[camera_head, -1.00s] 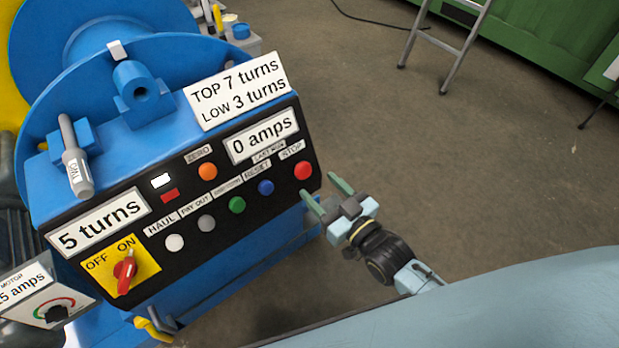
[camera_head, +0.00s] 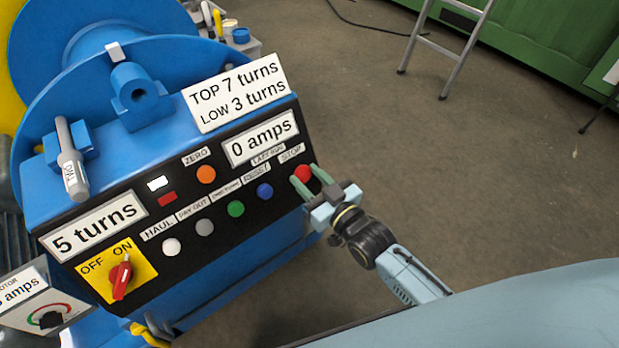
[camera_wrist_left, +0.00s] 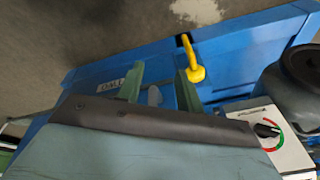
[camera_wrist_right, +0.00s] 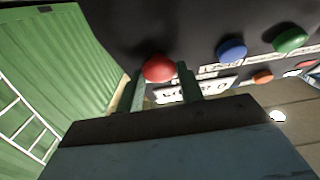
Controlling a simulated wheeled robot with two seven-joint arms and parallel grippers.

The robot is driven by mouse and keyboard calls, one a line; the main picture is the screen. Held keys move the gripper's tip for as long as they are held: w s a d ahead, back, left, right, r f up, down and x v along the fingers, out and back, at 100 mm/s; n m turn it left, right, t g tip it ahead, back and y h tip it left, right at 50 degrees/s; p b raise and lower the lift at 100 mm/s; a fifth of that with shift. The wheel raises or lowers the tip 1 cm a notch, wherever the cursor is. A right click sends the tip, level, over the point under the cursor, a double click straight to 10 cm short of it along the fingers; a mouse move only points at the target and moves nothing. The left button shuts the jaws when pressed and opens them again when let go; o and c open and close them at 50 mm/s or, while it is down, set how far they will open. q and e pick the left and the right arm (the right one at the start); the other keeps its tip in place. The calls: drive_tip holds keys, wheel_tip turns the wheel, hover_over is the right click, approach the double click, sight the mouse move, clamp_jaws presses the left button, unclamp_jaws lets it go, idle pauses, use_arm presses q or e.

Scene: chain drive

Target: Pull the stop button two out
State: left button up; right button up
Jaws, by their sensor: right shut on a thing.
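The red stop button (camera_head: 303,173) is at the right end of the black control panel, just below the STOP label. My right gripper (camera_head: 308,179) is at this button, with one green finger on each side of it. In the right wrist view the red button (camera_wrist_right: 159,69) sits between the two fingertips (camera_wrist_right: 160,75), and the gripper is shut on it. My left gripper (camera_wrist_left: 160,75) shows only in the left wrist view, with its two green fingers apart and nothing clearly between them, in front of the blue cabinet.
The panel (camera_head: 190,250) also has a blue button (camera_head: 265,191), a green button (camera_head: 236,209) and a red rotary switch (camera_head: 121,277). A yellow hook-like part (camera_wrist_left: 193,62) is near my left gripper. Open floor (camera_head: 480,190) lies right of the panel.

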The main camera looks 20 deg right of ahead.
clamp_jaws()
drive_tip(key=shift+s+d+r+p, duration=0.15)
drive_tip(key=shift+s+r+p, duration=0.2)
drive_tip(key=shift+p, duration=0.55)
drive_tip(key=shift+s+f, duration=0.1)
drive_tip(key=shift+f, duration=0.05)
use_arm(q)
drive_tip(key=f, duration=0.1)
drive_tip(key=s+a+f, duration=0.1)
drive_tip(key=f, duration=0.1)
drive_tip(key=s+a+f, duration=0.1)
drive_tip(key=shift+a+f, duration=0.15)
drive_tip(key=shift+a, duration=0.1)
drive_tip(key=shift+s, duration=0.15)
use_arm(e)
drive_tip(key=o, duration=0.9)
unclamp_jaws()
drive_tip(key=shift+s, duration=0.1)
drive_tip(key=shift+o, duration=0.2)
drive_tip(key=shift+s+d, duration=0.15)
drive_tip(key=shift+s, duration=0.1)
use_arm(q)
drive_tip(key=s+f+p, duration=0.3)
drive_tip(key=s+f, duration=0.2)
drive_tip(key=shift+s+a+g, duration=0.15)
drive_tip(key=shift+a+g, duration=0.25)
drive_tip(key=shift+a, duration=0.05)
use_arm(e)
drive_tip(key=v, duration=1.3)
